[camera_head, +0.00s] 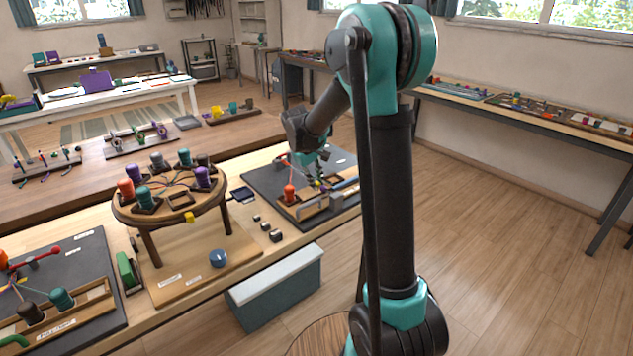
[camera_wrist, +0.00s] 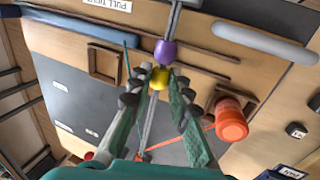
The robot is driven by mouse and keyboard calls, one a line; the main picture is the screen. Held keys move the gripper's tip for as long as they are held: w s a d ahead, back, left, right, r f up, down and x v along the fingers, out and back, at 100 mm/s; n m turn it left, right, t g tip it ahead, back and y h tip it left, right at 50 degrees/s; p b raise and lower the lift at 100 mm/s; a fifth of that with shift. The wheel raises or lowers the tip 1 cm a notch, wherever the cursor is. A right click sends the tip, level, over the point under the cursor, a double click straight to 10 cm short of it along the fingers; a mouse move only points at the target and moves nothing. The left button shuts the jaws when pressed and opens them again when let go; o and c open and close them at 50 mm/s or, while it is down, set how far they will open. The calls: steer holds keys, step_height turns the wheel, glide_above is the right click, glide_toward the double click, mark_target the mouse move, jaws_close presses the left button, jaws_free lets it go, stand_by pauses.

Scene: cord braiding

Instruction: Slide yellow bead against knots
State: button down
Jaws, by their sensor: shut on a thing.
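The yellow bead (camera_wrist: 159,79) sits between the fingertips of my gripper (camera_wrist: 157,82) in the wrist view, and the fingers are shut on it. A purple bead (camera_wrist: 166,52) lies just beyond it, in line and seemingly touching. A grey bar (camera_wrist: 176,14) runs on past the purple bead. I cannot make out the knots. In the head view my gripper (camera_head: 318,182) is low over the dark mat (camera_head: 262,184) at the right end of the bench, and the beads are too small there to tell clearly.
An orange bobbin (camera_wrist: 231,122) stands close to the right finger, with an orange strand running from it. An empty square wooden holder (camera_wrist: 104,63) is to the left. In the head view a round braiding stand (camera_head: 126,212) with several bobbins is to the left.

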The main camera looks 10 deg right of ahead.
steer(key=w+a, duration=0.2)
steer(key=w, duration=0.2)
steer(key=w+a, duration=0.3)
steer(key=w, duration=0.2)
steer(key=w+a, duration=0.2)
steer(key=w, duration=0.2)
steer(key=shift+w+a, duration=0.25)
steer(key=shift+a, duration=0.15)
steer(key=c, duration=1.4)
jaws_free()
steer(key=shift+r, duration=0.1)
steer(key=v, duration=1.1)
steer(key=shift+r, duration=0.4)
steer(key=shift+s+a, duration=0.1)
steer(key=shift+s, duration=0.05)
